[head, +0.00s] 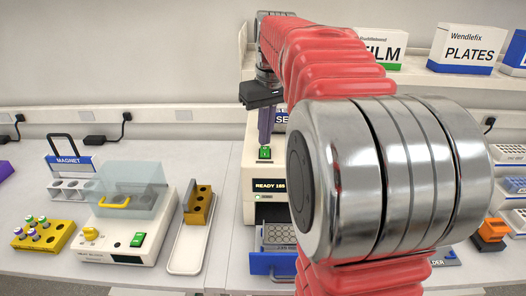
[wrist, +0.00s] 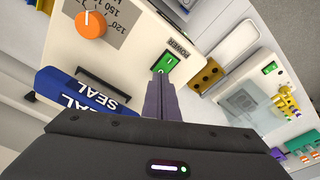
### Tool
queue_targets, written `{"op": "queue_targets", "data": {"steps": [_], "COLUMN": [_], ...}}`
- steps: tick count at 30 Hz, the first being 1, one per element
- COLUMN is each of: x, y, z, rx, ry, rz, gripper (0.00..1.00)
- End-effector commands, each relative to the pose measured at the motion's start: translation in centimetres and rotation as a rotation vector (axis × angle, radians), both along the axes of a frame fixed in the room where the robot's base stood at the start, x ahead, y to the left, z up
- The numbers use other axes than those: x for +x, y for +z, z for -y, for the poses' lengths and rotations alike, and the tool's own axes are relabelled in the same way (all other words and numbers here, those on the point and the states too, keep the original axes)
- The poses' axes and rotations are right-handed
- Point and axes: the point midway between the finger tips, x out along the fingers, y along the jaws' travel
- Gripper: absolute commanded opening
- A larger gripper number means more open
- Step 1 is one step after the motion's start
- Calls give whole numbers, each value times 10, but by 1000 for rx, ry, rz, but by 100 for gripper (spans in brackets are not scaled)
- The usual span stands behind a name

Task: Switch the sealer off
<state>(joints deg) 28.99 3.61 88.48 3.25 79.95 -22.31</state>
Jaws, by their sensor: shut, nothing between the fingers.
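The sealer (head: 252,165) is a cream machine at the middle of the bench, partly hidden behind my red arm. Its display reads "READY 165". Its green power switch (head: 265,153) is on the upper front left, and it shows in the wrist view (wrist: 165,64) beside the word POWER. My gripper (head: 265,140) is shut and empty, with its purple fingers pointing down just above the switch. In the wrist view the fingertips (wrist: 161,78) are at the switch's edge; I cannot tell whether they touch it. An orange knob (wrist: 91,25) is on the sealer.
A blue-fronted drawer with a plate (head: 280,235) sticks out below the sealer. To the left are a heat block with a clear lid (head: 130,190), a white tray with a yellow rack (head: 198,205), a magnet rack (head: 72,187) and a yellow tube rack (head: 45,236). Boxes stand on the shelf above.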

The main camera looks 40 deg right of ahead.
Motion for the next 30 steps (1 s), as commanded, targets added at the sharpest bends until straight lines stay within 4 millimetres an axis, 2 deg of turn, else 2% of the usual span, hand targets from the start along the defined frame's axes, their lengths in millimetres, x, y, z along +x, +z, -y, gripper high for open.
{"op": "queue_targets", "data": {"steps": [30], "x": [0], "y": [-7], "z": [0], "rx": [0], "ry": [1], "rz": [0], "gripper": [0]}}
